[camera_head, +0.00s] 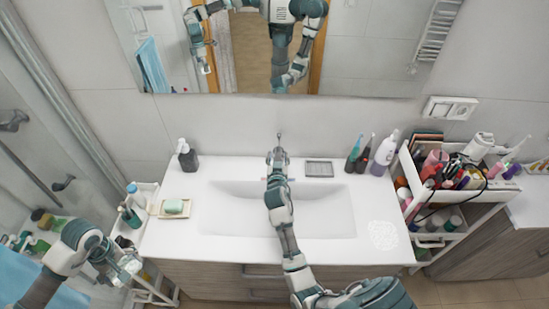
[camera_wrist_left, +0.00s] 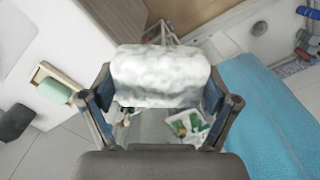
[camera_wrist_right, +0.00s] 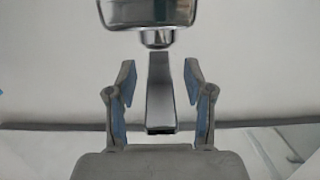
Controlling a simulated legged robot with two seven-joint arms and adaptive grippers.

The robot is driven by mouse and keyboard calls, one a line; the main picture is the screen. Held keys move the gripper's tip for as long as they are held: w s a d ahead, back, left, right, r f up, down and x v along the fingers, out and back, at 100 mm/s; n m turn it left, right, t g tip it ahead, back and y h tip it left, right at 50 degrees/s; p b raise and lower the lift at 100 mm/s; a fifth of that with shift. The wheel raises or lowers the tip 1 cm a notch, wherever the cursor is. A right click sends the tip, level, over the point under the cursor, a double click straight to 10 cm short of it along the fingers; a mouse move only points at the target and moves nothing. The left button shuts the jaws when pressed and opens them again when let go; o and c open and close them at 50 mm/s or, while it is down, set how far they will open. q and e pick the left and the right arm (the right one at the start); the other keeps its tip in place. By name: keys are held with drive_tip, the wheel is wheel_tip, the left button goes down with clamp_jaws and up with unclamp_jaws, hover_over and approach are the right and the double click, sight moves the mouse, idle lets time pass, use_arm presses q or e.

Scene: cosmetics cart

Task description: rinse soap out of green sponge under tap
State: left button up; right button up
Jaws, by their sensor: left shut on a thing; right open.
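My left gripper (camera_head: 128,265) is shut on the sponge (camera_wrist_left: 160,75), which looks white and pale green, coated in suds, in the left wrist view. The left gripper is left of the counter, clear of the basin. The white basin (camera_head: 325,212) looks empty. My right gripper (camera_head: 277,157) is at the tap (camera_head: 279,137) behind the basin and hides most of it in the head view. In the right wrist view the chrome tap (camera_wrist_right: 150,12) shows ahead, its narrow part (camera_wrist_right: 161,95) between the open fingers (camera_wrist_right: 159,85), with gaps on both sides. I see no running water.
A soap dish (camera_head: 160,213) with green soap (camera_head: 174,206) and a dark dispenser (camera_head: 187,157) stand left on the counter. Bottles (camera_head: 384,153) and a full cosmetics cart (camera_head: 406,170) are at right. White foam (camera_head: 383,235) lies on the counter's front right.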

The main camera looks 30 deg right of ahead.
drive_tip(key=v, duration=1.2)
